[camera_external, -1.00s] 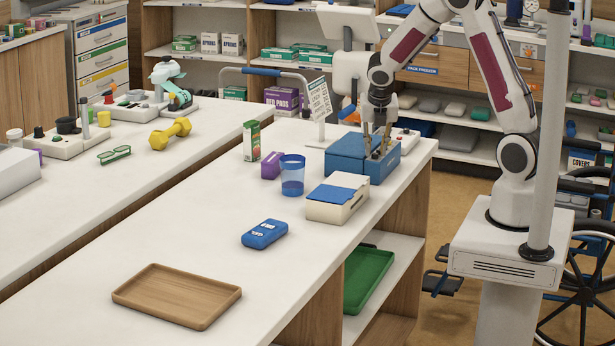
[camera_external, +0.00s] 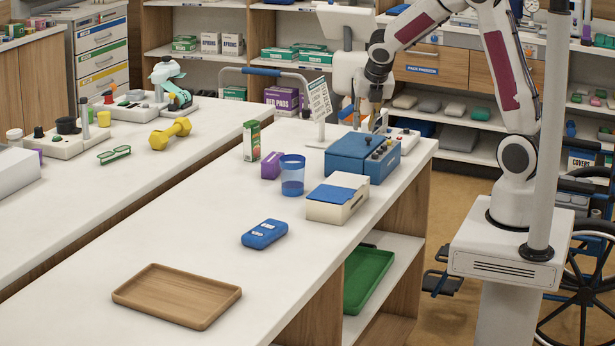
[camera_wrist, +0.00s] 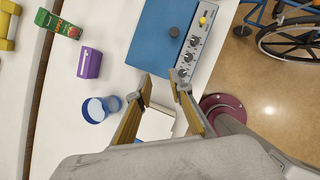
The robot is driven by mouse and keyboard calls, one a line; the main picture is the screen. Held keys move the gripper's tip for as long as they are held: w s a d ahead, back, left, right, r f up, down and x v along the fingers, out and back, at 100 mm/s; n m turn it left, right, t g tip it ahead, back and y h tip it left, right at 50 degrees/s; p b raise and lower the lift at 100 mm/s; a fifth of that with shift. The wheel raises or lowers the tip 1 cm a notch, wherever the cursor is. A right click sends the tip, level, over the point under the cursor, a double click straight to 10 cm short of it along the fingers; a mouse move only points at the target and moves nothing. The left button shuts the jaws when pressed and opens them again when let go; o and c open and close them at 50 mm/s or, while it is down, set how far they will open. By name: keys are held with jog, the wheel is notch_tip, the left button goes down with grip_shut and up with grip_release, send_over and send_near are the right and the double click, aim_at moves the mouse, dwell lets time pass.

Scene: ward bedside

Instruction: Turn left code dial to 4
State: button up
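The blue box (camera_external: 352,152) stands at the far right of the near counter. It carries a grey panel with several small dark dials (camera_external: 381,149). In the wrist view the blue box (camera_wrist: 160,35) is at the top, with its row of dials (camera_wrist: 188,56) along the right side and a yellow knob (camera_wrist: 203,21) above them. The dial markings are too small to read, so I cannot tell which number any dial shows. My gripper (camera_external: 366,120) is above the box, clear of the dials. In the wrist view my gripper (camera_wrist: 160,78) has its fingertips apart, with nothing between them.
A blue cup (camera_external: 292,176), a purple box (camera_external: 271,165), a green carton (camera_external: 251,141) and a white case with a blue lid (camera_external: 336,204) stand near the blue box. A sign on a stand (camera_external: 320,103) is behind it. The counter's front-left is mostly clear around a wooden tray (camera_external: 178,296).

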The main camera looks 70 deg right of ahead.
jog(key=w+a+r+n+t+y, duration=0.2)
jog(key=w+a+r+n+t, duration=0.2)
jog(key=w+r+n, duration=0.1)
jog(key=w+a+r+n+t+y, duration=0.3)
jog(key=w+r+n, duration=0.3)
jog(key=w+n, duration=0.2)
jog(key=shift+w+a+r+t, duration=0.3)
jog(key=shift+w+a+t, duration=0.05)
jog(key=shift+w+t, duration=0.15)
dwell(0.4)
jog(key=shift+a+y, duration=0.15)
jog(key=shift+y, duration=0.15)
